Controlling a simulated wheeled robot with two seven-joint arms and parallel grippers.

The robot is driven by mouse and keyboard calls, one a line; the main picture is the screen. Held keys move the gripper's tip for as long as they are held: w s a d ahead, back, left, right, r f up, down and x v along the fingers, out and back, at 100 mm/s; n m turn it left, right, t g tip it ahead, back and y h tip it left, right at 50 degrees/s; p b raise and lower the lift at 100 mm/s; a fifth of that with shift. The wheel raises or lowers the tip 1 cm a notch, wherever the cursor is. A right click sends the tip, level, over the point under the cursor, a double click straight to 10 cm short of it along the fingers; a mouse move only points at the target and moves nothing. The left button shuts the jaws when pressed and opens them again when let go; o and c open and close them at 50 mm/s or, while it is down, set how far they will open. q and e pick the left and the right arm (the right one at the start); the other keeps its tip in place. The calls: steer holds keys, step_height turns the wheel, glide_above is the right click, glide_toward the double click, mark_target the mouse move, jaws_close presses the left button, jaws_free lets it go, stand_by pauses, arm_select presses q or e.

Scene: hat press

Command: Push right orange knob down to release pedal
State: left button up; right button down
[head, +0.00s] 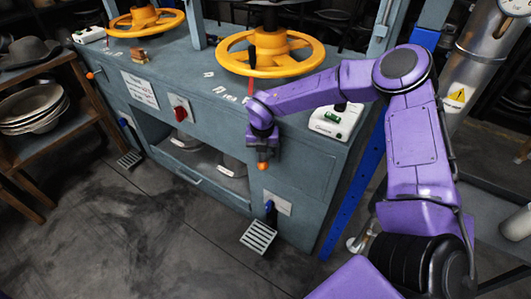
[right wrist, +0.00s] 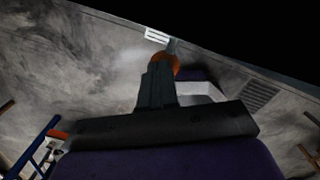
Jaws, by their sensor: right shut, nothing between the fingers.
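The right orange knob (head: 262,166) sticks out from the front of the grey-blue press, just below my right gripper (head: 262,152). My right gripper's dark fingers are shut with nothing between them. In the right wrist view the orange knob (right wrist: 160,62) shows at the tips of the closed fingers (right wrist: 158,80). The fingers partly cover it, and they look close to or touching it. My left gripper is not in view.
The press body (head: 310,165) carries two yellow handwheels (head: 270,51) and a red switch (head: 180,112). Another orange knob (head: 90,75) and a left pedal (head: 129,159) are farther left. A wooden shelf (head: 75,130) holds hats. The dark floor in front is clear.

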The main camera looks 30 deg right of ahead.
steer(key=shift+s+a+f+g+p, duration=0.15)
steer(key=shift+s+g+p, duration=0.1)
steer(key=shift+s+p, duration=0.2)
steer(key=shift+s+f+g+p, duration=0.1)
steer(key=shift+s+g+p, duration=0.15)
steer(key=shift+s+p, duration=0.15)
steer(key=r+p, duration=0.4)
steer(key=r, duration=0.1)
steer(key=shift+w+r, duration=0.2)
steer(key=shift+w, duration=0.2)
steer(key=shift+w+d+f, duration=0.1)
steer(key=shift+d, duration=0.1)
steer(key=shift+w+a, duration=0.1)
